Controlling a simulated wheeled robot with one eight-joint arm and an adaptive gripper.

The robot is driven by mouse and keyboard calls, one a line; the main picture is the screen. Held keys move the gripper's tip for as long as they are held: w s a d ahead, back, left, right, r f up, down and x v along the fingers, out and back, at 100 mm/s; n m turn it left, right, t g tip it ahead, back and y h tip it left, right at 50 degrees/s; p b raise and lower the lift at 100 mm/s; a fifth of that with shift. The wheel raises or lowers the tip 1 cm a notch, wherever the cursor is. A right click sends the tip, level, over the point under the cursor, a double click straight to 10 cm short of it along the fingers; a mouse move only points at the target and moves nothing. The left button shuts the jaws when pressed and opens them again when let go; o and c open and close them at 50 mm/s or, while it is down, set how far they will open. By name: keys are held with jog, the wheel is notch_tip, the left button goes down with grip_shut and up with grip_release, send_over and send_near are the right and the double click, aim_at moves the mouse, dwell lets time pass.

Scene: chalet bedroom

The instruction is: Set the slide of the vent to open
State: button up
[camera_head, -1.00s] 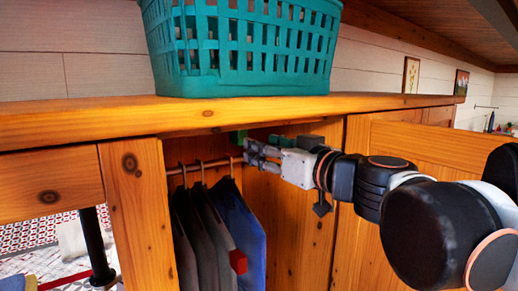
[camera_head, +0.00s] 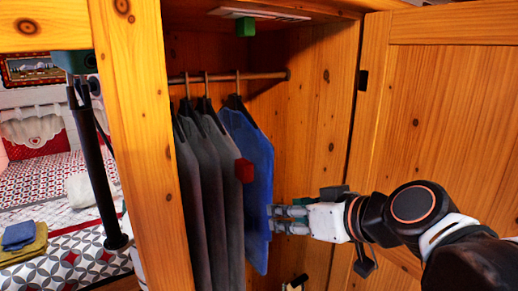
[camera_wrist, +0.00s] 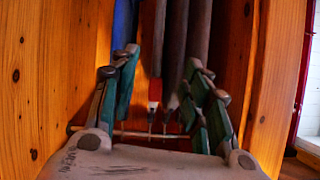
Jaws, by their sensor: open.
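The vent (camera_head: 285,15) is a pale flat plate under the wardrobe's ceiling, seen at a shallow angle in the head view. A green block (camera_head: 245,28), seemingly its slide knob, hangs below the plate toward its left part. The slide's setting cannot be read from here. Contact with the garment cannot be told. The wrist view shows my gripper's fingers (camera_wrist: 168,90) apart with no object clearly held; the vent does not show there.
Grey garments (camera_head: 200,190) and a blue garment (camera_head: 248,165) hang from a rod (camera_head: 262,76) beneath the vent. A red block (camera_head: 244,171) shows at the garments. The open door (camera_head: 450,120) stands at right behind my arm. A bed (camera_head: 60,185) is at left.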

jog(key=s+d+f+m+g+h+b, duration=0.1)
jog(key=s+d+f+h+b, duration=0.1)
jog(key=f, duration=0.9)
jog(key=s+d+f+m+g+h+b, duration=0.1)
jog(key=s+d+f+m+h+b, duration=0.1)
jog(key=s+d+f+b, duration=0.2)
jog(key=s+d+f+m+g+h+b, duration=0.1)
jog(key=d+f+b, duration=0.6)
jog(key=f, duration=1)
jog(key=s+m+h+b, duration=0.1)
jog(key=s+h+b, duration=0.1)
jog(key=shift+s+d+f, duration=0.35)
jog(key=shift+d, duration=0.05)
